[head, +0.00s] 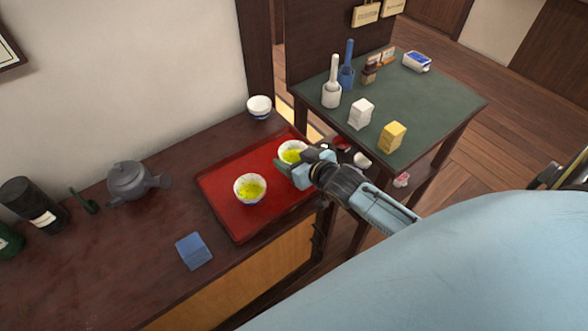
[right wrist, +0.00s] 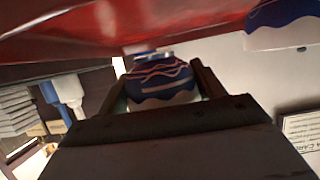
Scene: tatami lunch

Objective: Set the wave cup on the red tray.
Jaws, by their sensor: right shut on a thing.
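The wave cup (head: 292,150) is white and blue with yellow-green tea inside. It is at the right far part of the red tray (head: 225,187). My right gripper (head: 297,164) is shut on it from the near right side. In the right wrist view the wave cup (right wrist: 160,82) shows blue with pale wave lines between the two fingers (right wrist: 162,88). I cannot tell whether its base touches the tray. A second tea cup (head: 249,188) stands on the tray to the left and nearer. My left gripper is not in view.
A white and blue bowl (head: 259,106) stands on the dark counter behind the tray. A grey teapot (head: 128,182) and a blue cloth (head: 194,251) are left of it. A green-topped table (head: 425,105) with bottles and boxes stands at right.

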